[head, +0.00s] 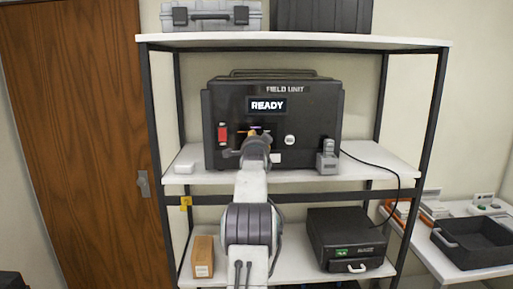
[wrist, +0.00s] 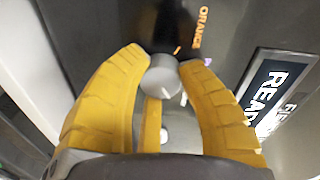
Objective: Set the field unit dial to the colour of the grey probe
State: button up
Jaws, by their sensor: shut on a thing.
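The black field unit (head: 272,118) stands on the middle shelf, its screen (head: 267,105) reading READY. My gripper (head: 258,137) is at the left part of its front panel and hides the dial in the head view. In the wrist view my gripper's yellow fingers (wrist: 164,72) are shut on the grey round dial (wrist: 160,78), which has a pale mark on its face. An orange label reading ORANGE (wrist: 204,28) shows beside the dial, with a purple mark near it. A grey device (head: 327,156) stands at the unit's right; I cannot tell if it is the grey probe.
A red switch (head: 222,133) is left of my gripper and a white round knob (head: 290,140) right of it. A black cable (head: 399,181) hangs at the right. A dark box (head: 345,237) sits below. A black tray (head: 475,240) is on the side table.

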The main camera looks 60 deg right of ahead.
jog(key=shift+w+a+f, duration=0.1)
jog(key=shift+w, duration=0.15)
jog(key=o, duration=1)
jog(key=shift+w, duration=0.2)
jog(key=shift+o, duration=1)
jog(key=shift+s, duration=0.15)
jog(key=shift+s+a, duration=0.1)
jog(key=shift+s, duration=0.05)
jog(key=v, duration=1.1)
jog(key=shift+a, duration=0.3)
jog(key=shift+s, duration=0.1)
